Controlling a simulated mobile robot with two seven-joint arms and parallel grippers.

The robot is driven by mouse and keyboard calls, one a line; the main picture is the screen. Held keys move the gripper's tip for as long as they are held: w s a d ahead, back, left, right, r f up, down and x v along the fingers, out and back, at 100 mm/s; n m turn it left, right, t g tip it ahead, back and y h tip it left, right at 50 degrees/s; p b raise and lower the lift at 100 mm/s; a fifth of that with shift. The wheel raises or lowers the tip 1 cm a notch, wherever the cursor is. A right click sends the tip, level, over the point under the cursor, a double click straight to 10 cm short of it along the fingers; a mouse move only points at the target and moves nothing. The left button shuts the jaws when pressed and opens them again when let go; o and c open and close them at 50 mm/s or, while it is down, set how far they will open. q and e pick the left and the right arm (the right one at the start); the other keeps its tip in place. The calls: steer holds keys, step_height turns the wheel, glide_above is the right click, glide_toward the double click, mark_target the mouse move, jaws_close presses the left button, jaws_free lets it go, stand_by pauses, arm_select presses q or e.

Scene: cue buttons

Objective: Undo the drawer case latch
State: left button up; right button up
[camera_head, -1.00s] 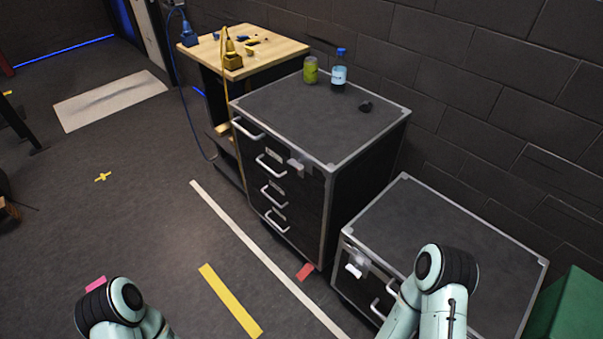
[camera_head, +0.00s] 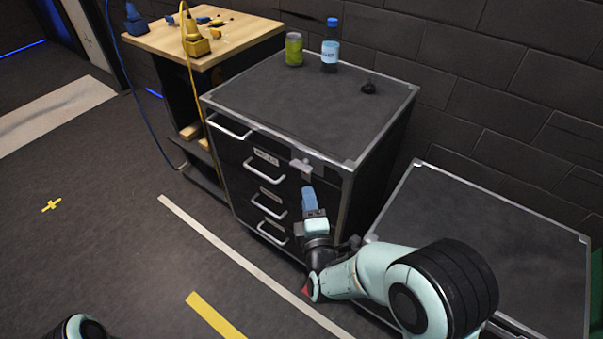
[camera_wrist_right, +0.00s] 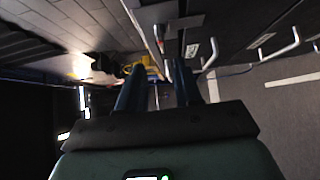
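The black drawer case (camera_head: 300,110) with grey metal edges stands in the middle of the head view. Its latch (camera_head: 301,167) is a small pale grey piece on the front, near the top right corner. My right gripper (camera_head: 308,191), with blue fingers, is in front of the case just below the latch. In the right wrist view its two fingers (camera_wrist_right: 168,90) stand apart with nothing clearly held between them. I cannot tell whether it touches the case. My left gripper is out of view; only part of that arm shows at bottom left.
A green can (camera_head: 293,50), a blue-capped bottle (camera_head: 330,48) and a small dark object (camera_head: 368,88) stand on the case. A lower case (camera_head: 490,240) is at right, behind my right arm. A wooden-topped bench (camera_head: 225,38) is at left. The left floor is clear.

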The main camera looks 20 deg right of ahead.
mark_target(302, 171)
steer(key=w, duration=0.3)
steer(key=w+b, duration=0.1)
steer(key=w, duration=0.3)
steer(key=w+d, duration=0.1)
steer(key=w, duration=0.2)
steer(key=shift+w+d+f, duration=0.1)
steer(key=shift+w, duration=0.1)
arm_select(q)
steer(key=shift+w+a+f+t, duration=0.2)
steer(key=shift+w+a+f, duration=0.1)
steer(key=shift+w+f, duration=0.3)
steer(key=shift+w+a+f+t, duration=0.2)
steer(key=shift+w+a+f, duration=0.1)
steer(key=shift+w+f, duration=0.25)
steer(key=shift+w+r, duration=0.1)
steer(key=shift+b, duration=0.3)
arm_select(e)
jaws_close()
